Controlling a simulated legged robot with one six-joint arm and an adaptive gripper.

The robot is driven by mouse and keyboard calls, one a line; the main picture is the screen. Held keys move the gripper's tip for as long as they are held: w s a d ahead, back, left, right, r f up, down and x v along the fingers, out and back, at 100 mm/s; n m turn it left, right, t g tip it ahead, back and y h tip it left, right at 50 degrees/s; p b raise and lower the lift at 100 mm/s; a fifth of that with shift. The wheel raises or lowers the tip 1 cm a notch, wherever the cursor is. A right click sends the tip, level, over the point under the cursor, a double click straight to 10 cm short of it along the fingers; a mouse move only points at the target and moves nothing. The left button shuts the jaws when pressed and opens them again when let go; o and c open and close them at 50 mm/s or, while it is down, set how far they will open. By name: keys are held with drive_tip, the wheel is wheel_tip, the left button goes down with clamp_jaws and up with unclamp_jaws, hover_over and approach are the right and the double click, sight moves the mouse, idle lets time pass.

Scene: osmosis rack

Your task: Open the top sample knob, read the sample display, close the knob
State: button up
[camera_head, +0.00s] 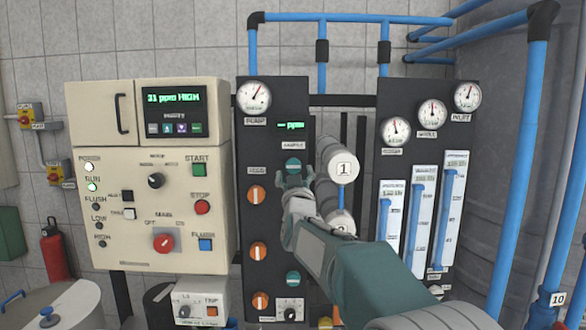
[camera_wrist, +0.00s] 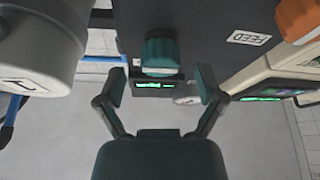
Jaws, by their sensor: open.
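The top sample knob (camera_head: 293,164) is teal, on the dark middle panel below the sample display. Its pale bar looks roughly horizontal, partly behind my gripper. The sample display (camera_head: 291,125) shows green dashes and "ppm". My gripper (camera_head: 295,178) is open just in front of and slightly below the knob. In the wrist view the teal knob (camera_wrist: 160,55) appears between and beyond the open fingers (camera_wrist: 161,86), with no clear contact. The green-lit display (camera_wrist: 154,85) shows below the knob there, its text unreadable.
Orange knobs (camera_head: 257,195) line the panel's left side, and another teal knob (camera_head: 293,278) is lower down. A grey cylinder labelled 1 (camera_head: 343,168) stands close right of my gripper. The beige control box (camera_head: 130,230) at left reads "31 ppm HIGH".

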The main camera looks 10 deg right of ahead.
drive_tip(key=shift+x, duration=0.95)
drive_tip(key=shift+w+a+r, duration=0.1)
drive_tip(key=shift+w+r, duration=0.05)
drive_tip(key=shift+w, duration=0.2)
drive_tip(key=shift+c, duration=0.3)
drive_tip(key=c, duration=1.1)
